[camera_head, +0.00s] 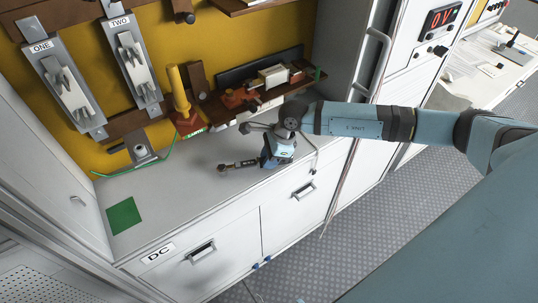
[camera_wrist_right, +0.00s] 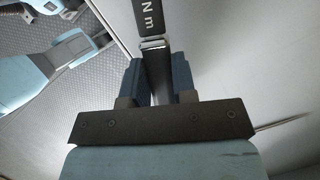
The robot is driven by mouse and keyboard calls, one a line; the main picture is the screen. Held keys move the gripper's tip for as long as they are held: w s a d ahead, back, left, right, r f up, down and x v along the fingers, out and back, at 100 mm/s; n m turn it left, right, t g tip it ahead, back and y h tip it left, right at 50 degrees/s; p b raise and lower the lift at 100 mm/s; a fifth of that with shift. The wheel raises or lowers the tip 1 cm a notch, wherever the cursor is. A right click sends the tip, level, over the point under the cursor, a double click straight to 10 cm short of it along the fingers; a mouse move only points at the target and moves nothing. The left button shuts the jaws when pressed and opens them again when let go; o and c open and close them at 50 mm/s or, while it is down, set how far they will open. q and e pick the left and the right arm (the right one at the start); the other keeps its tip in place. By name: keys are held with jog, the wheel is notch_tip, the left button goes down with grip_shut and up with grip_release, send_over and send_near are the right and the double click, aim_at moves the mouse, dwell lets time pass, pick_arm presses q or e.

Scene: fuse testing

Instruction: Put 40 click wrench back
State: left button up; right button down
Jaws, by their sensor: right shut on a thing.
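My right gripper (camera_head: 266,161) is low over the grey counter, near its front edge. It is shut on a dark click wrench (camera_head: 238,164) that sticks out to the left, roughly level. I cannot tell whether the wrench touches the counter. In the right wrist view the wrench shaft (camera_wrist_right: 157,70) runs between the two blue fingers of the gripper (camera_wrist_right: 158,80), and "N m" is printed on its dark upper part. The number 40 is not readable. My left gripper is not in view.
A green square (camera_head: 124,215) lies on the left of the grey counter (camera_head: 185,185). Behind stand a yellow cylinder (camera_head: 178,90) and a wooden holder (camera_head: 240,97) with parts. Fuse mounts ONE (camera_head: 66,88) and TWO (camera_head: 132,55) are on the yellow wall. The middle of the counter is clear.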

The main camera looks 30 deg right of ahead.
jog(key=shift+f+b, duration=0.5)
jog(key=shift+f, duration=0.05)
dwell(0.4)
jog(key=c, duration=0.8)
grip_release()
jog(key=shift+c, duration=0.2)
jog(key=b+v, duration=0.1)
jog(key=v, duration=1.2)
jog(key=shift+r, duration=0.4)
